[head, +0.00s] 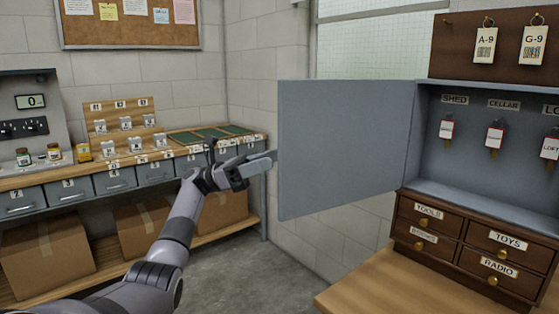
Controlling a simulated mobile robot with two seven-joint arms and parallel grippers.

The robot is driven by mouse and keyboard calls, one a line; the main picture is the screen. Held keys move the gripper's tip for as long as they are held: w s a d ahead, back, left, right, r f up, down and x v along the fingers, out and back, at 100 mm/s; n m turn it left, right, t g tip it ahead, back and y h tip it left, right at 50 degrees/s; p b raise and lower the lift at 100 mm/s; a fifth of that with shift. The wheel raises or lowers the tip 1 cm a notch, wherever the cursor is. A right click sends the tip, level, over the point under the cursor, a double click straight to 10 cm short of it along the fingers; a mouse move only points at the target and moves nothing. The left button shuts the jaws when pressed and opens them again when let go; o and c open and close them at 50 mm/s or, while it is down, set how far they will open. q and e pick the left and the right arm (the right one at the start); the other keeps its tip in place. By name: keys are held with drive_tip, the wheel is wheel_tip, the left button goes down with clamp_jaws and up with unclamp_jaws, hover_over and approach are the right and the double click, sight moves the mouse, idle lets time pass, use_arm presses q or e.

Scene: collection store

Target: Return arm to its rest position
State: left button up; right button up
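My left arm comes in from the bottom left and reaches up toward the open grey cabinet door (345,150). My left gripper (264,161) is at the door's free left edge. Its fingertips look close to that edge, but I cannot tell whether they touch it. The gap between the fingers does not show clearly. My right arm and gripper are not in view. The door stands swung out to the left of the grey key cabinet (480,188).
A workbench (90,176) with grey drawers runs along the left wall, with cardboard boxes (45,248) below. Small wooden drawers (428,211) sit under the cabinet on a wooden table (385,285). Tagged keys hang inside the cabinet. Bare floor (240,262) lies between bench and table.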

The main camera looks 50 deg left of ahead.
use_arm(q)
drive_tip(key=shift+s+v, duration=0.2)
drive_tip(key=shift+v, duration=1.05)
drive_tip(key=shift+r, duration=0.25)
